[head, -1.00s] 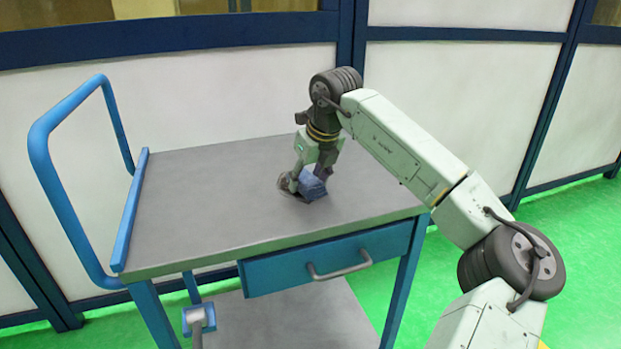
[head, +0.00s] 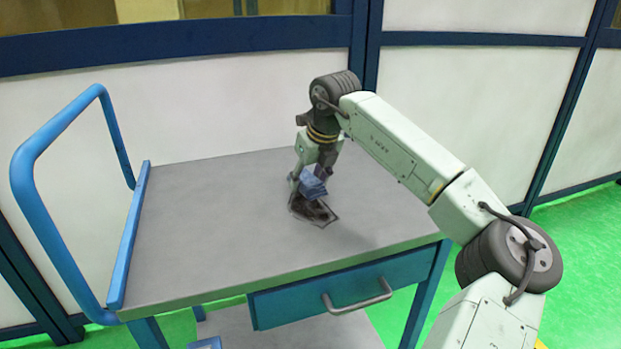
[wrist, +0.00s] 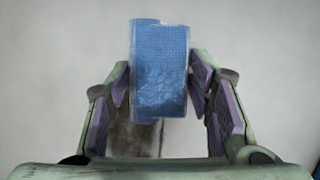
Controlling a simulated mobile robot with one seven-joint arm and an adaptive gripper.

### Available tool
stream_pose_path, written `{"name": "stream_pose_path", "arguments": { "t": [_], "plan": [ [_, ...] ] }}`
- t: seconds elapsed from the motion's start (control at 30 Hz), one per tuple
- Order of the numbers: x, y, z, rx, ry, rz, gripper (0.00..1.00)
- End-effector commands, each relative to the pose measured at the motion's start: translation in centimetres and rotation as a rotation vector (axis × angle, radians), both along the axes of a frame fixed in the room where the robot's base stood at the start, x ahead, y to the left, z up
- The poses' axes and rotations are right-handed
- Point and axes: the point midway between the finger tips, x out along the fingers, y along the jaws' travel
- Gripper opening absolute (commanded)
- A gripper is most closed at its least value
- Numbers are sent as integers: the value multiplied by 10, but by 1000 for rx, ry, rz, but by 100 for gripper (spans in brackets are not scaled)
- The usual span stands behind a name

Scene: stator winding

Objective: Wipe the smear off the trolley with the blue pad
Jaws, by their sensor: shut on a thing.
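My gripper (head: 307,177) points down over the middle of the grey trolley top (head: 215,225). It is shut on the blue pad (head: 313,186), which also shows between the purple-lined fingers in the wrist view (wrist: 160,70). The dark brown smear (head: 315,211) lies on the trolley top just in front of and below the pad, which hides its back part. In the wrist view part of the smear (wrist: 135,140) shows below the pad. I cannot tell whether the pad touches the top.
A blue push handle (head: 50,130) and a raised blue rail (head: 131,235) stand at the trolley's left end. A teal drawer (head: 320,292) with a grey pull is under the front edge. White panels with blue frames are behind. The top around the smear is clear.

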Motion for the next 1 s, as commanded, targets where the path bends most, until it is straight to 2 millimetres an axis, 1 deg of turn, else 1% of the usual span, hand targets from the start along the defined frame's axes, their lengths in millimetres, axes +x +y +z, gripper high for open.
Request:
{"name": "stream_pose_path", "arguments": {
  "t": [0.07, 0.1, 0.13, 0.2, 0.27, 0.7, 0.83, 1.0],
  "plan": [
    [1, 2, 0, 0, 0, 1, 25],
    [1, 2, 7, 0, -1, 2, 25],
    [1, 2, 9, -1, -1, 3, 25],
    [0, 4, 25, -1, -2, 5, 25],
    [0, 4, 28, -1, 1, 6, 25],
    [-2, 10, 68, -1, 0, 15, 25],
    [-3, 12, 77, 0, 0, 17, 25],
    [-4, 12, 81, 1, 1, 19, 25]
  ]
}}
